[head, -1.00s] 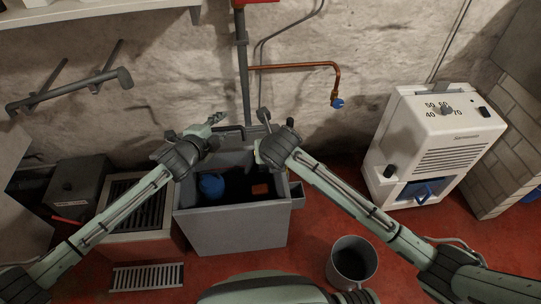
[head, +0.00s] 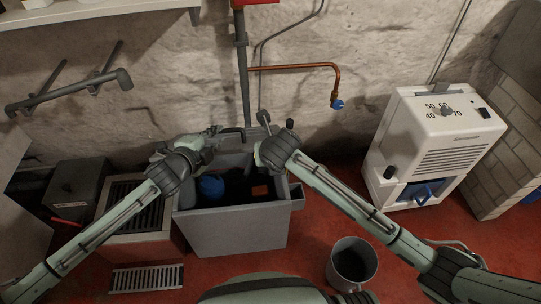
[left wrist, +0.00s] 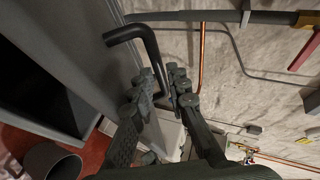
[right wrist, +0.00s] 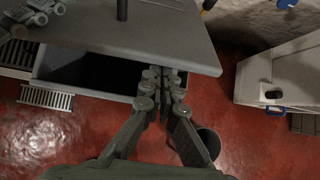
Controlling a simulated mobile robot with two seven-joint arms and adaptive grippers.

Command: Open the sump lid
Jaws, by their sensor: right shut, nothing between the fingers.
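The sump is a grey box (head: 235,228), open toward me, with a blue ball (head: 211,186) and an orange piece inside. Its grey lid (right wrist: 150,35) is raised over the rear of the box in the right wrist view; the arms partly hide it in the head view. A bent black handle (left wrist: 135,32) stands out from the lid. My left gripper (head: 214,130) is at this handle, and its end lies between the narrowed fingers in the left wrist view (left wrist: 161,80); firm contact is unclear. My right gripper (right wrist: 161,75) is shut and empty near the lid's edge.
A grey bucket (head: 352,260) stands on the red floor in front, right of the sump. A white dehumidifier (head: 435,145) stands at the right. A grated box (head: 135,208) is beside the sump on the left. Pipes (head: 243,70) run down the wall behind.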

